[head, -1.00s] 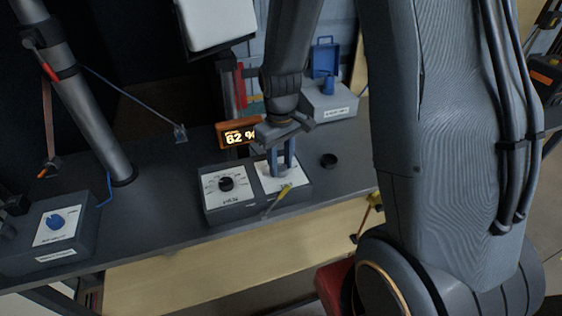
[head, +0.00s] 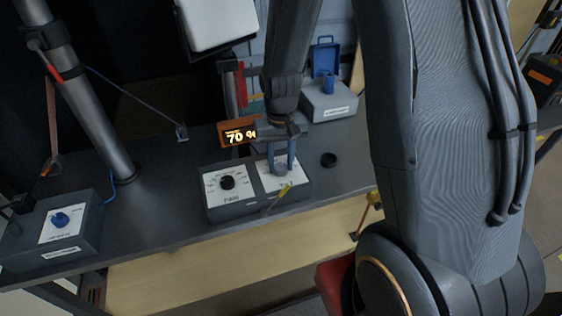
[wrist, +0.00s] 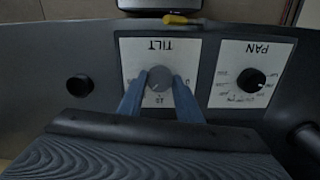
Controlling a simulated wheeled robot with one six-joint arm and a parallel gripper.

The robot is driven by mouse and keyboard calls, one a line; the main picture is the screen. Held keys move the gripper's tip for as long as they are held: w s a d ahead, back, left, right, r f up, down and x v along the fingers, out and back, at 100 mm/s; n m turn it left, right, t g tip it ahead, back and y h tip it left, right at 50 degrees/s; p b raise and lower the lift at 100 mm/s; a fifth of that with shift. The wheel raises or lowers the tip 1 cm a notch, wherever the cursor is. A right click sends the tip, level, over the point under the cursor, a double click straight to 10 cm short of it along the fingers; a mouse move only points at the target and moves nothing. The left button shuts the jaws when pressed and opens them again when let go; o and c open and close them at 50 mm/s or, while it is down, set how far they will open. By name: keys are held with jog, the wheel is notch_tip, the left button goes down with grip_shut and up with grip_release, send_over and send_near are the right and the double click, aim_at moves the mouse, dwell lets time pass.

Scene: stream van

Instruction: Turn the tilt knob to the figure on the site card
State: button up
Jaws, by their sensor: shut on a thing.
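The tilt knob (wrist: 158,79) is a round grey knob on a white plate marked TILT (wrist: 172,50) in the wrist view. My gripper (head: 281,168) is shut on this knob, one blue finger on each side; the fingers also show in the wrist view (wrist: 159,88). An orange-framed display (head: 238,134) behind the box reads 70 %. The black pan knob (head: 227,182) sits on its own plate to the left in the head view. I cannot make out a site card with a readable figure.
A yellow-tipped thing (head: 284,191) lies at the tilt plate's front edge. A loose-looking black round piece (head: 328,160) is on the bench to the right. A box with a blue knob (head: 61,220) stands left, and a grey box (head: 328,104) with blue parts behind.

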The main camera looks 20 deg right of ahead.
aim_at(281, 167)
jog(key=shift+w+r, duration=0.1)
jog(key=o, duration=1)
jog(key=shift+o, duration=0.2)
jog(key=shift+r+b, duration=0.85)
jog(key=shift+r, duration=3)
jog(key=s+n+t+b, duration=0.1)
jog(key=s, duration=0.9)
jog(key=shift+d+r+n, duration=0.15)
jog(key=shift+r+n, duration=0.15)
jog(key=shift+r, duration=0.05)
